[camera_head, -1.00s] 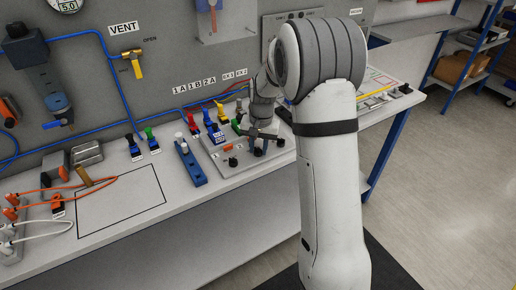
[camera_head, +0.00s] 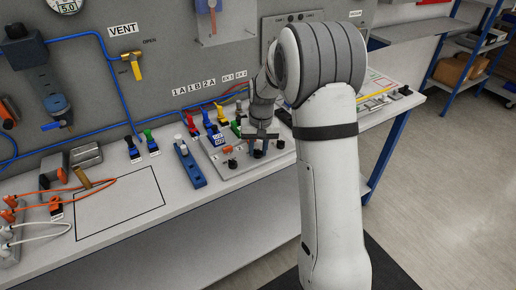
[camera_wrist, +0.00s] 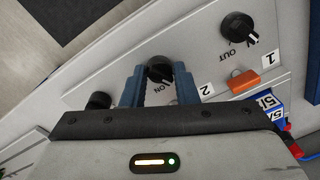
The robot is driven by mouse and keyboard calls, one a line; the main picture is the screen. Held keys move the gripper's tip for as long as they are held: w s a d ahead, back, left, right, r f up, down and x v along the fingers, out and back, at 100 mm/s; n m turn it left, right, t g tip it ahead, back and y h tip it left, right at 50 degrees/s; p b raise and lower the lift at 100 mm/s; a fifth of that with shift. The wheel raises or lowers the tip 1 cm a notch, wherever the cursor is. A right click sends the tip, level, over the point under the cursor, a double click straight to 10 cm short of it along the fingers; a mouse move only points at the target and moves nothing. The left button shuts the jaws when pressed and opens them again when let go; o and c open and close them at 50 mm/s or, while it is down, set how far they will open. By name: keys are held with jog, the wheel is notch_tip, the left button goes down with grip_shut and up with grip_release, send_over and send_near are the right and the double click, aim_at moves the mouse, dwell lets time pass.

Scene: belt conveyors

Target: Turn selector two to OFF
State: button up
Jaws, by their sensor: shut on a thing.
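Selector two is a black round knob (camera_wrist: 158,70) on a light grey panel (camera_wrist: 110,72), beside a white "2" label (camera_wrist: 206,90). An "ON" marking is printed next to it, and the pale pointer on the knob appears to face toward that marking, though the fingers partly crowd it. My gripper (camera_wrist: 160,74) has its two blue fingers on either side of this knob, shut on it. In the head view my gripper (camera_head: 260,136) is low over the panel, and the knob's top is hidden.
Another black knob (camera_wrist: 237,27), labelled "1" with "OUT" printed near it, sits at the upper right of the wrist view. A third black knob (camera_wrist: 98,101) is at the left. An orange block (camera_wrist: 244,81) lies close by. A blue fixture (camera_head: 190,163) stands left of the panel.

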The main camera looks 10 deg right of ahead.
jog(key=o, duration=1)
jog(key=shift+c, duration=0.2)
jog(key=shift+d+r, duration=0.15)
jog(key=shift+r, duration=1.8)
jog(key=shift+d+r, duration=0.15)
jog(key=shift+r, duration=1.8)
